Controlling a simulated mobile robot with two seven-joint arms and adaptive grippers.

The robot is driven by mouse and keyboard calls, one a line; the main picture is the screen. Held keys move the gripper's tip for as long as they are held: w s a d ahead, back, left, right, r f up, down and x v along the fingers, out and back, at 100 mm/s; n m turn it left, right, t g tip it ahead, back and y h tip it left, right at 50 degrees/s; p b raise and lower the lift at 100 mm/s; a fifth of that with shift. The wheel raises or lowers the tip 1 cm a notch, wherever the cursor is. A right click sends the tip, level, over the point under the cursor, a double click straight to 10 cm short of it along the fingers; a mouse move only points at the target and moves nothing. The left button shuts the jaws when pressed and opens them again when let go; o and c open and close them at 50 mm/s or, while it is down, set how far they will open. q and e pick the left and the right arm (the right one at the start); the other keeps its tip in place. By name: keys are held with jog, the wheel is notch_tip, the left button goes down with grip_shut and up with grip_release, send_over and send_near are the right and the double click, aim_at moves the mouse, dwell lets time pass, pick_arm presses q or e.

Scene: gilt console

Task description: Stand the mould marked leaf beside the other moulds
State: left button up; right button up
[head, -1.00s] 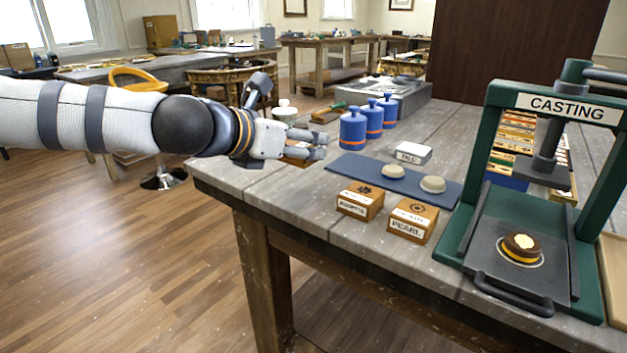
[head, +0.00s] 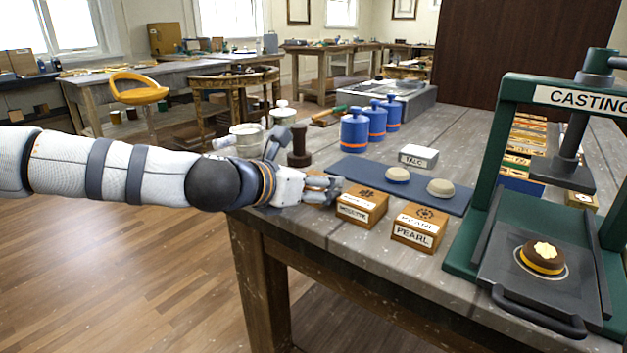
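My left gripper (head: 325,190) comes in from the left, low at the table's near-left edge. Its fingers are closed around a small brown wooden block (head: 316,174), which looks like a mould. The fingers hide most of it, so I cannot read its label. Just right of the fingers stands a wooden mould (head: 361,207) with a dark emblem on top and a label I cannot read clearly. To its right is a similar mould marked PEARL (head: 418,229). Both stand upright near the front edge, a gap apart. My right gripper is not in view.
Blue bottles (head: 354,130) stand behind. A green CASTING press (head: 470,255) with a brown-and-gold round piece (head: 542,257) stands at right. A dark stamp (head: 299,150) is behind my gripper.

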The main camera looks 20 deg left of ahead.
pick_arm(q)
jog(key=shift+r, duration=0.2)
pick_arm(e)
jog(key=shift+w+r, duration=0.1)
